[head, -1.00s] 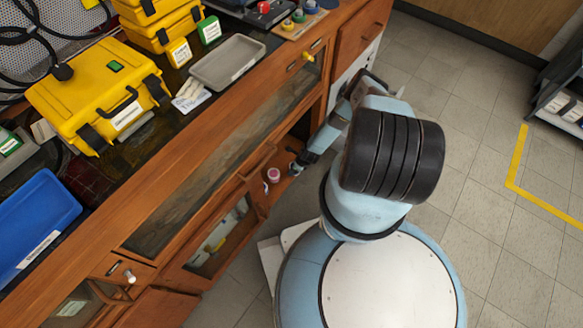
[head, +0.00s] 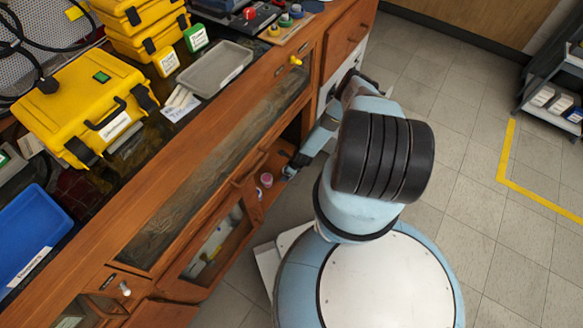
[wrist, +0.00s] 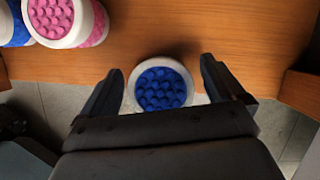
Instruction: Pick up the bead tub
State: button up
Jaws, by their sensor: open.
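In the wrist view, a round white-rimmed bead tub (wrist: 161,88) with blue beads stands on a wooden shelf, seen from above. My gripper (wrist: 161,70) is open, with one finger on each side of this tub. The tub's near edge is partly hidden by my gripper's body. I cannot tell whether the fingers touch it. A tub with pink beads (wrist: 58,18) is at the upper left, beside another blue one (wrist: 12,25) cut by the frame edge. In the head view, a small pink-and-white tub (head: 266,180) shows in the cabinet opening, just left of my gripper (head: 289,171).
The wooden cabinet (head: 150,195) has its bench top above the opening. On the bench are yellow cases (head: 85,105), a grey tray (head: 215,68) and a blue bin (head: 40,235). Tiled floor (head: 470,170) is open to the right. Wooden edges flank the shelf in the wrist view.

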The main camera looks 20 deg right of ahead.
jog(key=v, duration=1.3)
jog(key=shift+s+d, duration=0.1)
jog(key=shift+d, duration=0.05)
jog(key=shift+c, duration=0.4)
